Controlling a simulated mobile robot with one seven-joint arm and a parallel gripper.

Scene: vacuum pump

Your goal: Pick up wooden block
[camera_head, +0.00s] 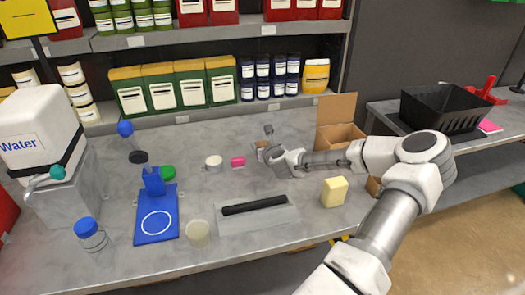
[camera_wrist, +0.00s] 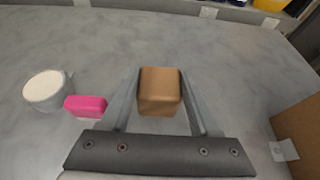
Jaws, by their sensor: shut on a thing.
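The wooden block (camera_wrist: 160,91) is a small brown block between the two fingers of my gripper (camera_wrist: 160,95) in the wrist view. The gripper is shut on it, with a finger along each side. In the head view my gripper (camera_head: 267,152) is over the middle of the grey bench, left of an open cardboard box. There the block (camera_head: 261,146) is mostly hidden by the gripper. I cannot tell whether the block touches the bench.
A pink block (camera_wrist: 86,106) and a white cup (camera_wrist: 46,89) stand left of my gripper. The cardboard box (camera_head: 338,133) is close on the right. A yellow block (camera_head: 334,191) and a grey tray with a black bar (camera_head: 257,215) are nearer the front.

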